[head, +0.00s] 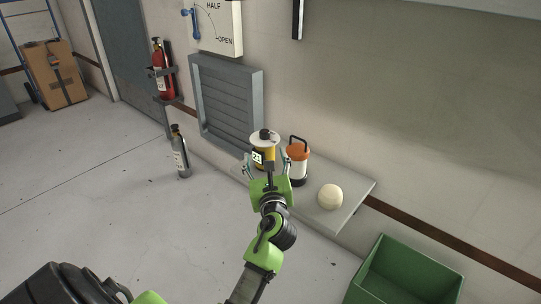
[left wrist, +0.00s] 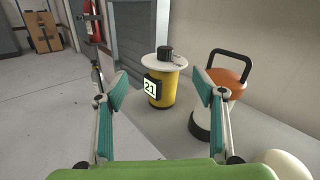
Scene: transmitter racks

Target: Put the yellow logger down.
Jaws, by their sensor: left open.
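The yellow logger (head: 262,150) is a yellow cylinder with a wide white top, a black knob and a label reading 21. It stands upright on the grey wall shelf (head: 345,187), near the shelf's left end. In the left wrist view the logger (left wrist: 162,82) is ahead, between and beyond the fingertips. My left gripper (head: 267,168) is open, its fingers apart with nothing between them; in the head view it hides the logger's lower part. The open fingers also show in the left wrist view (left wrist: 160,92). My right gripper is not in view.
An orange-topped lantern (head: 298,160) with a black handle stands right of the logger, close to a finger. A cream ball (head: 330,197) lies farther right on the shelf. A green bin (head: 405,275) is below. A grey cylinder (head: 180,155) stands on the left.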

